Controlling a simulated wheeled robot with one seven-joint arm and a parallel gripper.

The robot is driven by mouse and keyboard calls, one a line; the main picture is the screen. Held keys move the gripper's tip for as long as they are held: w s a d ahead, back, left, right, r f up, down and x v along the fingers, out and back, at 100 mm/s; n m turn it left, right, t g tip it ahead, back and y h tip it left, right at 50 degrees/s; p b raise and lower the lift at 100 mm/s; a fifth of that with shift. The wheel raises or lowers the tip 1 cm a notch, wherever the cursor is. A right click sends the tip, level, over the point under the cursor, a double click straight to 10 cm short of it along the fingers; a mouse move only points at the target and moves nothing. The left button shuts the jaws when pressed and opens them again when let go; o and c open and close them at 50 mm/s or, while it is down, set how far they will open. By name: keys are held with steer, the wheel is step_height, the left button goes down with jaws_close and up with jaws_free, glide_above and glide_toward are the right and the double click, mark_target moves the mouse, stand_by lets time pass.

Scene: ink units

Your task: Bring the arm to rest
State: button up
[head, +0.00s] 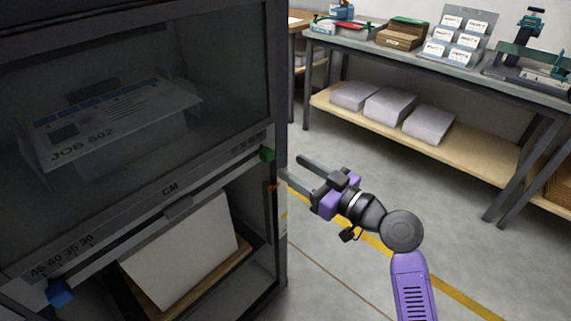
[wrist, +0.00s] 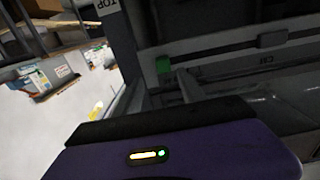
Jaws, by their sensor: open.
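My gripper (head: 297,174) is open and empty in the head view, with its two dark fingers pointing left toward the right edge of a dark cabinet-like machine (head: 279,60). It is held in the air near a green block (head: 267,154) on the machine's front corner, and I cannot tell whether a finger touches the machine. In the wrist view the green block (wrist: 162,65) sits ahead, with a finger beside it. The purple arm comes up from the lower right.
A blue block (head: 60,293) sits at the scale's left end. A bench (head: 455,71) with trays and tools stands at the back right. Grey floor (head: 375,170) between is clear.

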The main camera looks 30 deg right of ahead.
steer(key=shift+s+d, duration=0.1)
steer(key=shift+s, duration=0.2)
stand_by(0.4)
steer(key=s+d+r+m+t+h, duration=0.1)
steer(key=d+m+h, duration=0.4)
steer(key=s+f+m+h+p, duration=0.1)
steer(key=s+f+m+h, duration=0.25)
steer(key=s, duration=0.45)
steer(key=s+a+n+g+y+p, duration=0.1)
steer(key=s+a, duration=0.3)
steer(key=s, duration=0.5)
steer(key=s+a+n+g+y+p, duration=0.1)
steer(key=s+a, duration=0.3)
steer(key=s, duration=0.6)
steer(key=s+a+n+g+y+p, duration=0.1)
steer(key=s+a+n, duration=0.2)
steer(key=s, duration=0.7)
steer(key=shift+a+f, duration=0.45)
steer(key=shift+a, duration=0.45)
